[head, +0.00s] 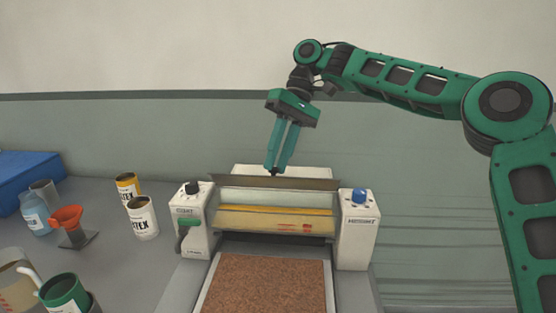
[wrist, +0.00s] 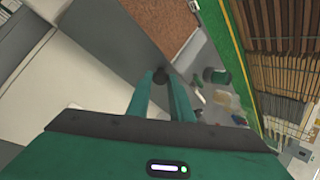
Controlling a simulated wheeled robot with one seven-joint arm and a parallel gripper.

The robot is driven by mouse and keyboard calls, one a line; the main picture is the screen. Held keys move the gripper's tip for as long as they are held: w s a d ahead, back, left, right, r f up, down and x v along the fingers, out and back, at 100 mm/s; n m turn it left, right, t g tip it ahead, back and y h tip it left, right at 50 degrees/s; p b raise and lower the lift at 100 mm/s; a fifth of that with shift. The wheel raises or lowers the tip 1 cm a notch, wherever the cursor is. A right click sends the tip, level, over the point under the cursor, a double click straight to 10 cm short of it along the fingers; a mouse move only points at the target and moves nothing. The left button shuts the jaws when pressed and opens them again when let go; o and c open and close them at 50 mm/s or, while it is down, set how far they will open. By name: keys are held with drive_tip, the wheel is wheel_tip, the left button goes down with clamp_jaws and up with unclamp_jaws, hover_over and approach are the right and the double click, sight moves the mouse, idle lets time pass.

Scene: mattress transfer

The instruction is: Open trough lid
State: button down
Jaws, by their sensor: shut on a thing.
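The trough lid (head: 240,182) is a long dark panel along the top of the white machine, between its two end posts. In the head view it stands tilted up, and the trough's pale inside and yellow strip (head: 270,211) show below it.
A brown mat (head: 266,285) lies in front. Latex cans (head: 142,218), an orange funnel (head: 68,218), a bottle (head: 36,215) and a blue bin (head: 25,178) stand left.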

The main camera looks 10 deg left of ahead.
drive_tip(key=shift+w+d+f, duration=0.1)
drive_tip(key=c, duration=1.6)
unclamp_jaws()
drive_tip(key=shift+o, duration=0.2)
drive_tip(key=shift+r, duration=0.55)
drive_tip(key=s+a+r, duration=0.6)
drive_tip(key=s+r, duration=0.3)
drive_tip(key=r, duration=0.1)
drive_tip(key=shift+s+a, duration=0.25)
drive_tip(key=shift+a, duration=0.15)
drive_tip(key=shift+f, duration=0.1)
